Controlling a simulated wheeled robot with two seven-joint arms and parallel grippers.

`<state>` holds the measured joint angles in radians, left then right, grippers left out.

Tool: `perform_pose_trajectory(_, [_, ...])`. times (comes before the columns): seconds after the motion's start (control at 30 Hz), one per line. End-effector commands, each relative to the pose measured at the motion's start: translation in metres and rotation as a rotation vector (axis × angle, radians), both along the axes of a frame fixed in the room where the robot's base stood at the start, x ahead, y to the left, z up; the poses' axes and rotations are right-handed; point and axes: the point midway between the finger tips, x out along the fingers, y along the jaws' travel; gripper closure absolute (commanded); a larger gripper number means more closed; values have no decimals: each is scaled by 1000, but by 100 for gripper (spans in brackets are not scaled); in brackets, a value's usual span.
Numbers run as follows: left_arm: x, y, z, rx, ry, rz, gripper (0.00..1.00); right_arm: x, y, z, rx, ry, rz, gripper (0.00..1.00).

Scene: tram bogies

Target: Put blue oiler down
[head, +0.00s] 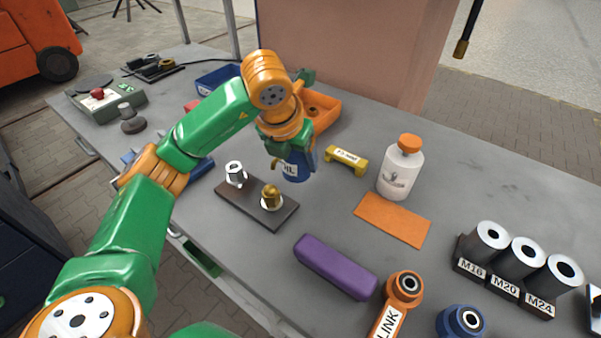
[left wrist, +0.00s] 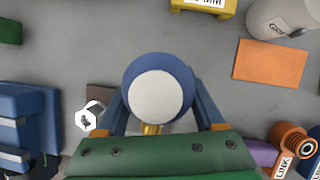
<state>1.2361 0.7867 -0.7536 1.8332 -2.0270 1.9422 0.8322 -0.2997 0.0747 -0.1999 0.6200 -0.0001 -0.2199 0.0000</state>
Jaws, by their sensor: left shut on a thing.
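The blue oiler (head: 293,172) is in my left gripper (head: 290,155), partly hidden by the gripper; its label ends in "IL". It is upright over the grey table, behind the dark board. In the left wrist view the oiler (left wrist: 160,88) shows from above as a blue round body with a pale top, between the two fingers of the left gripper (left wrist: 160,112). I cannot tell whether its base touches the table. My right gripper is in neither view.
A dark board (head: 240,205) with a silver and a brass fitting lies in front. A yellow gauge block (head: 346,162), white bottle (head: 401,170), orange mat (head: 392,220) and purple block (head: 335,267) are to the right. Table between is clear.

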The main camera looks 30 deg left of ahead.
Motion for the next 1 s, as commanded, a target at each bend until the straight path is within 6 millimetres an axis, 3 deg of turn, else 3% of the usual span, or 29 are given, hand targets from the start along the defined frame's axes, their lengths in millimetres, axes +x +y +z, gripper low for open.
perform_pose_trajectory(0.2, [21, 3, -23, 1, 1, 2, 93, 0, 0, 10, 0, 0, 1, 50])
perform_pose_trajectory(0.33, [20, 4, -49, 2, 0, 0, 93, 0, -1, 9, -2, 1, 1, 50])
perform_pose_trajectory(0.73, [20, 3, -58, 0, -5, 0, 93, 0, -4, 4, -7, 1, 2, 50])
perform_pose_trajectory(0.77, [20, 3, -58, 1, -5, 0, 27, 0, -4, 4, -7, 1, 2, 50])
perform_pose_trajectory(0.87, [20, 3, -56, 0, -4, 0, 0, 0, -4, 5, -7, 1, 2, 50])
perform_pose_trajectory(1.0, [20, 3, -56, 0, -4, 0, 0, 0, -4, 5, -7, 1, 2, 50])
